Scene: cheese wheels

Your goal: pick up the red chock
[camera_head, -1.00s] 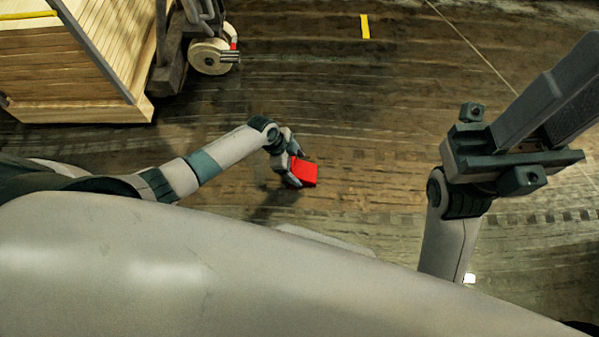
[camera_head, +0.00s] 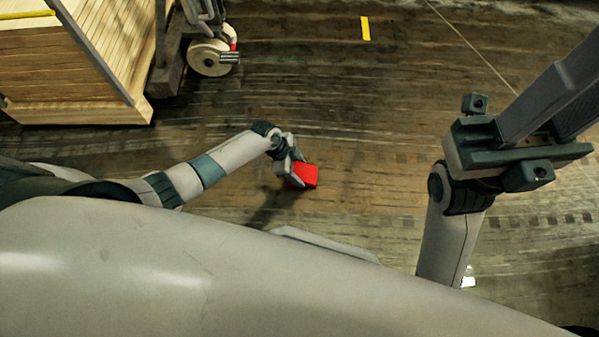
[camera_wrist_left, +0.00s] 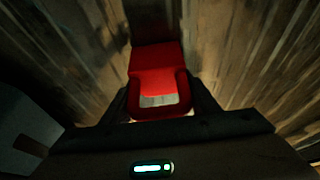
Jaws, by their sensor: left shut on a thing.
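The red chock (camera_head: 305,176) shows near the middle of the head view, at the end of my left arm. My left gripper (camera_head: 290,174) is shut on it. In the left wrist view the red chock (camera_wrist_left: 156,73) sits between the two dark fingers of my left gripper (camera_wrist_left: 160,100), which touch its sides. Its near end has an opening with a pale patch inside. A shadow lies on the floor below and left of the gripper. My right gripper (camera_head: 550,110) is at the right of the head view, its fingers pointing up and right; whether they are apart is unclear.
A wooden slatted crate (camera_head: 75,70) stands at the upper left. Beside it is a cart with a pale wheel (camera_head: 212,57) with a bit of red at its edge. A yellow floor mark (camera_head: 365,28) lies at the top. The wooden floor (camera_head: 400,120) between is clear.

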